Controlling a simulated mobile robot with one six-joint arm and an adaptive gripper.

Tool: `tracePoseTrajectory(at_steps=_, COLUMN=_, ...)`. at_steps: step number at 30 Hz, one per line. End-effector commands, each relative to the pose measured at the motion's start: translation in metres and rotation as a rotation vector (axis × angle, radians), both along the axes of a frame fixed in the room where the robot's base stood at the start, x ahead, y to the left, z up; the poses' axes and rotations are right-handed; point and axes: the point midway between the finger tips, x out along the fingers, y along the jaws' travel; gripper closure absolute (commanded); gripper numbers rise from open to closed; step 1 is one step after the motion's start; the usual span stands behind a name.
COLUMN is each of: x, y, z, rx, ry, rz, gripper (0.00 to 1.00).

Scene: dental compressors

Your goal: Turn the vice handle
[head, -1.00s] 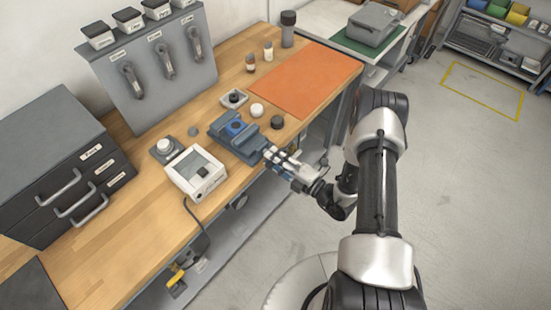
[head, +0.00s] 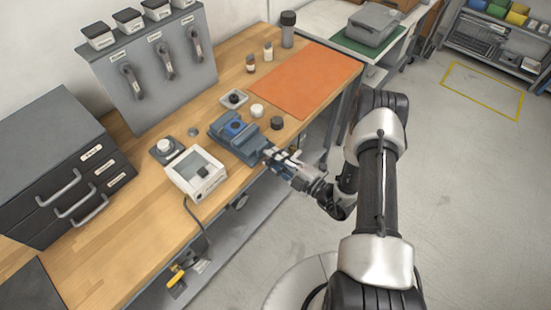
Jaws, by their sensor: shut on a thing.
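A blue-grey vice (head: 238,138) sits near the front edge of the wooden bench, with a dark blue round part showing between its jaws. My gripper (head: 274,156) is at the front end of the vice, just over the bench edge, and is shut at the place of the vice handle. The handle is mostly hidden by the fingers, and its angle cannot be made out.
A white box device (head: 195,173) stands left of the vice. A small tray (head: 233,98), a white cap (head: 257,111) and a dark cap (head: 277,123) lie behind and right of it. An orange mat (head: 306,80) covers the bench at the right. The floor at the right is clear.

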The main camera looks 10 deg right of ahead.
Motion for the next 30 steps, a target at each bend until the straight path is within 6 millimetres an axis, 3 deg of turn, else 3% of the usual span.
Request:
tracePoseTrajectory(at_steps=4, x=-0.001, y=0.002, z=0.000, rx=0.001, ry=0.002, rz=0.005, gripper=1.00)
tracePoseTrajectory(at_steps=5, x=-0.001, y=0.002, z=0.000, rx=0.001, ry=0.002, rz=0.005, gripper=0.77)
tracePoseTrajectory(at_steps=11, x=-0.001, y=0.001, z=0.000, rx=0.001, ry=0.000, rz=0.003, gripper=0.63)
tracePoseTrajectory(at_steps=23, x=-0.005, y=-0.004, z=0.000, rx=-0.001, ry=0.001, rz=-0.003, gripper=0.63)
tracePoseTrajectory(at_steps=30, x=-0.040, y=-0.031, z=0.000, rx=0.001, ry=0.002, rz=-0.007, gripper=0.63)
